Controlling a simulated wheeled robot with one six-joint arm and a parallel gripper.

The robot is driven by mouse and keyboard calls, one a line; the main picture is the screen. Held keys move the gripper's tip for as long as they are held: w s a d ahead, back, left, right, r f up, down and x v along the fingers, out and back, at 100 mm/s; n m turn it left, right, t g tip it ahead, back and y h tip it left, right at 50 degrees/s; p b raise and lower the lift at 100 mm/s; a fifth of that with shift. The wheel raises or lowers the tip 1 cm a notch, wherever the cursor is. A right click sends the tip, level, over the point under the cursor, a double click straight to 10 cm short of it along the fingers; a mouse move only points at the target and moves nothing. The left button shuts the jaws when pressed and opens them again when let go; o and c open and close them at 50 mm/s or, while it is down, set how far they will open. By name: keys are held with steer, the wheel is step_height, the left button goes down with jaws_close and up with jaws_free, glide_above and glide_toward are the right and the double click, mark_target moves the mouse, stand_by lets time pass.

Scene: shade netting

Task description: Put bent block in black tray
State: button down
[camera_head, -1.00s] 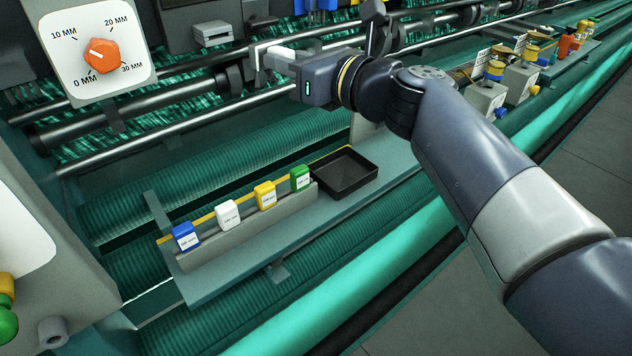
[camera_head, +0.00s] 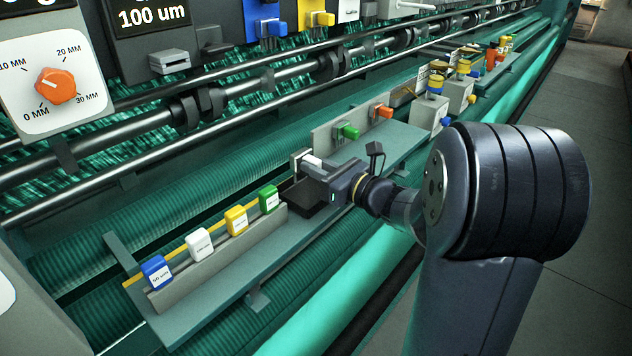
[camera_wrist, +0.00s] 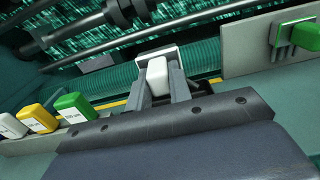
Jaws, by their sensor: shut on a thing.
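My gripper (camera_head: 304,166) is shut on a small pale piece, which I take to be the bent block. In the wrist view the bent block (camera_wrist: 157,76) shows as a white part between the two fingers of my gripper (camera_wrist: 161,82), with a pale edge beyond the fingertips. The black tray (camera_head: 302,197) lies on the grey shelf, just below my gripper and partly covered by it in the head view. The block is above or beside the tray's far side; the exact gap cannot be told.
Blue (camera_head: 157,272), white (camera_head: 199,243), yellow (camera_head: 236,219) and green (camera_head: 269,199) labelled blocks stand in a row left of the tray. A grey upright panel with green (camera_head: 347,131) and orange (camera_head: 382,112) pieces stands beyond it. Rollers and bars run behind.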

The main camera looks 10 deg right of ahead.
mark_target(305, 174)
steer(key=shift+f, duration=1.85)
steer(key=shift+f, duration=0.2)
steer(key=c, duration=1.3)
jaws_free()
steer(key=shift+r, duration=0.1)
steer(key=shift+r, duration=0.2)
steer(key=b+v, duration=0.2)
steer(key=v, duration=1)
steer(key=shift+f, duration=0.1)
